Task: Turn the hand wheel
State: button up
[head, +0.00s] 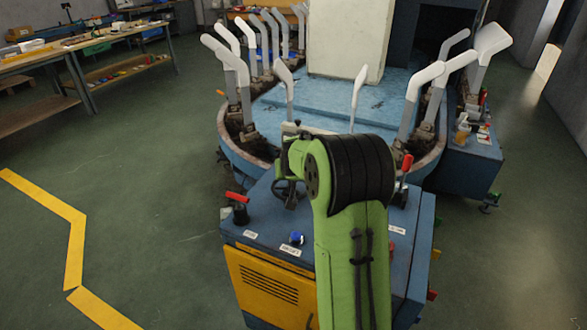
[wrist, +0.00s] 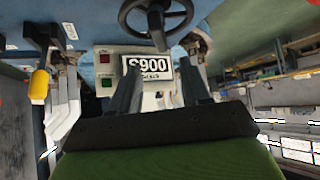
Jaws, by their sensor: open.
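The hand wheel (wrist: 155,18) is dark and round with spokes; its near part shows at the top of the wrist view. In the head view the wheel (head: 279,188) is partly visible on the blue machine top, just left of my green arm. My gripper (wrist: 164,68) is open, with its two grey fingers apart and nothing seen between them. The fingertips lie below the wheel in the wrist view; I cannot tell whether they touch it. In the head view my arm hides most of the gripper.
A control box (wrist: 123,66) with a display, a red and a green button sits behind the fingers. A red-handled lever (head: 238,203) and blue knob (head: 297,238) stand left of my arm, another red lever (head: 405,172) right. Pale sock forms (head: 237,75) ring the machine. The left floor is clear.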

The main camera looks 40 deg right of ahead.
jog(key=v, duration=0.4)
jog(key=shift+s+a+r, duration=0.1)
jog(key=shift+s+r, duration=0.1)
jog(key=shift+r, duration=0.05)
jog(key=s+a+r+n+y+p, duration=0.25)
jog(key=s+a+r+p, duration=0.25)
jog(key=s+a+r, duration=0.85)
jog(key=s+a+n+g+y+p, duration=0.1)
jog(key=s+a, duration=0.3)
jog(key=s, duration=0.4)
jog(key=s+a+f+n+g+y+p, duration=0.1)
jog(key=s+a, duration=0.3)
jog(key=s, duration=0.4)
jog(key=shift+s+a+f+n, duration=0.2)
jog(key=shift+a+n, duration=0.2)
jog(key=shift+n, duration=0.35)
